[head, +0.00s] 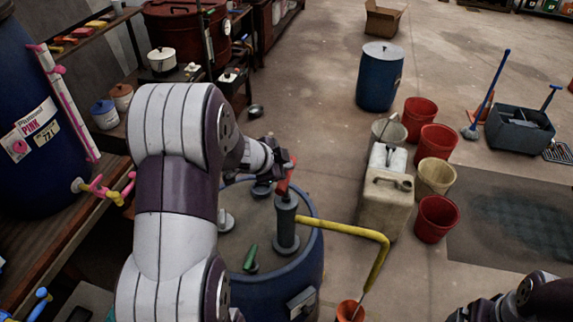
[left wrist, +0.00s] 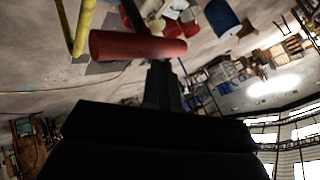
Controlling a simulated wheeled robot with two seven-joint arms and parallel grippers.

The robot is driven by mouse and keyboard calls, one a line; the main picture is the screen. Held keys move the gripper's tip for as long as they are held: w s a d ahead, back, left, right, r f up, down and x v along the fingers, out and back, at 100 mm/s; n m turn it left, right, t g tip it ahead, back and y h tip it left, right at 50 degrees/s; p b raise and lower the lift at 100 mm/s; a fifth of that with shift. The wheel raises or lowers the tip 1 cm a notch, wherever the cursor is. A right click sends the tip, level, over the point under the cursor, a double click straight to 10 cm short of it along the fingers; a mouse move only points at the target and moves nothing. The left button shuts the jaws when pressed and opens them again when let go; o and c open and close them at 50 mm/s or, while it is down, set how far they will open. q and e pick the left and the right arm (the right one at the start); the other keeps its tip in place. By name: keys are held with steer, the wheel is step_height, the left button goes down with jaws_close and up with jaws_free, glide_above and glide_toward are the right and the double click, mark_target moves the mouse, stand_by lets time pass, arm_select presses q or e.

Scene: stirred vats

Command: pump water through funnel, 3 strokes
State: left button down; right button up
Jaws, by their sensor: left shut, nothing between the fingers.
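A grey hand pump (head: 286,226) stands upright on the lid of a blue vat (head: 312,268). Its red handle (head: 285,178) is at the top, and the handle also shows as a red bar in the left wrist view (left wrist: 130,46). A yellow spout pipe (head: 345,230) runs right from the pump and bends down to a red-orange funnel (head: 350,311) at the bottom edge. My left gripper (head: 286,163) is at the handle. Its fingers (left wrist: 162,75) are shut and empty, right by the bar; I cannot tell whether they touch it. Only part of my right arm shows at bottom right.
A beige jerrycan (head: 387,200), several red buckets (head: 437,218) and a blue drum (head: 380,77) stand on the floor to the right. A wooden bench (head: 45,245) with a large blue barrel (head: 30,130) is at left. A green-handled item (head: 250,257) sits on the lid.

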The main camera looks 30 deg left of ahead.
arm_select(q)
steer(key=shift+s+f+b, duration=0.1)
steer(key=shift+f+b, duration=2.05)
steer(key=shift+f, duration=0.7)
stand_by(1.6)
step_height(320, 180, up, 7)
steer(key=p, duration=0.7)
steer(key=shift+r+p, duration=0.15)
steer(key=shift+p, duration=0.25)
steer(key=shift+r, duration=0.1)
step_height(320, 180, up, 6)
steer(key=p, duration=0.6)
steer(key=shift+p, duration=0.3)
